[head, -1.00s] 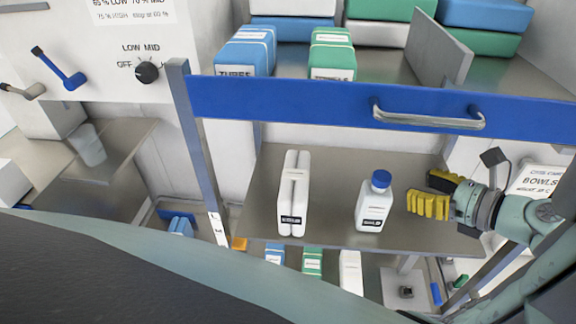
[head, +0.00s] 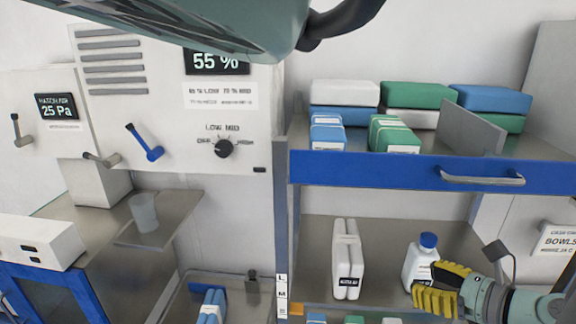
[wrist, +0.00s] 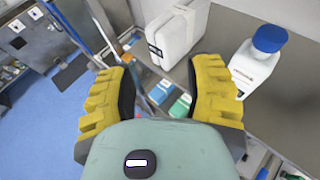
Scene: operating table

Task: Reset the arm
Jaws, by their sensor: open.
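My gripper (head: 440,288) is at the lower right of the head view, in front of the lower shelf. Its yellow fingers are open and hold nothing. In the wrist view my gripper (wrist: 160,95) shows both fingers spread wide, with open space between them. A white bottle with a blue cap (head: 420,262) stands upright on the lower shelf, partly hidden behind the fingers in the head view. The bottle (wrist: 255,60) is just beyond the right finger in the wrist view. A white wrapped pack (head: 346,262) stands left of the bottle, apart from the gripper; it also shows in the wrist view (wrist: 178,32).
The upper shelf has a blue front with a metal handle (head: 482,178) and holds blue, green and white packs (head: 393,134). A panel with a black knob (head: 223,148) and a blue lever (head: 145,143) is at left. A clear cup (head: 143,212) stands on a side shelf.

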